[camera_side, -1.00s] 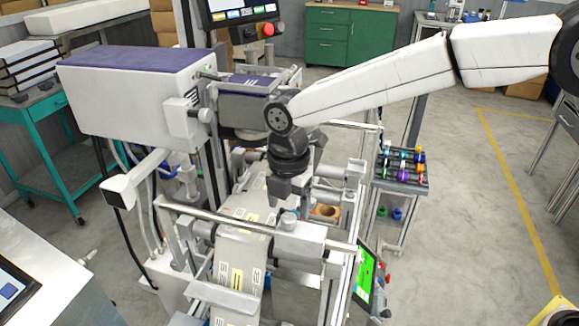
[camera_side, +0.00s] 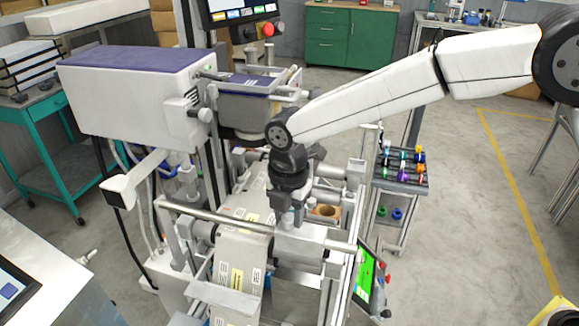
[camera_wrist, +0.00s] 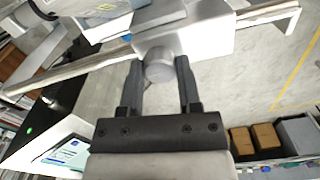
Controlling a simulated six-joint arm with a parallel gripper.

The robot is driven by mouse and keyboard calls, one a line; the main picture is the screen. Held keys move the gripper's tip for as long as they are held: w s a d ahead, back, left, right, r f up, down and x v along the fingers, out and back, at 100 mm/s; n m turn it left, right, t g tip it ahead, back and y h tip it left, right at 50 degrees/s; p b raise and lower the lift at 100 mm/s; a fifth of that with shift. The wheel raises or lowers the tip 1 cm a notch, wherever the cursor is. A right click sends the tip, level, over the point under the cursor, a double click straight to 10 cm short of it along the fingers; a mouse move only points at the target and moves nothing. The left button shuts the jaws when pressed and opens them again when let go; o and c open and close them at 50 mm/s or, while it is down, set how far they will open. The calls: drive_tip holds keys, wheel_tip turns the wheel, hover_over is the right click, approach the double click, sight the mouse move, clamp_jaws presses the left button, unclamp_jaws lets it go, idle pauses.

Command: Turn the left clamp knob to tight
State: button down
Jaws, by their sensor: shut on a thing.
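A small grey clamp knob (camera_side: 288,219) stands on top of a light grey clamp block (camera_side: 304,242) on the metal bar (camera_side: 240,224) in the side view. My gripper (camera_side: 286,212) points down over it and is shut on the knob. In the wrist view, the round knob (camera_wrist: 158,68) sits between the two dark fingers of my gripper (camera_wrist: 159,64), and the clamp block (camera_wrist: 205,30) lies just beyond. The fingers partly hide the knob in the side view. I cannot read any tight or loose marking.
A label web (camera_side: 234,262) runs down under the bar. A green-lit screen (camera_side: 365,279) stands to the right of the clamp. A rack of coloured spools (camera_side: 402,165) is behind at right. The large white and purple unit (camera_side: 135,95) is at left. Open floor lies at right.

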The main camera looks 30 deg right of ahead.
drive_tip(key=shift+m, duration=0.4)
drive_tip(key=m, duration=1.7)
drive_tip(key=shift+r+m, duration=0.1)
drive_tip(key=shift+m, duration=0.2)
drive_tip(key=m, duration=0.5)
drive_tip(key=shift+m, duration=0.3)
drive_tip(key=shift+c, duration=1.4)
unclamp_jaws()
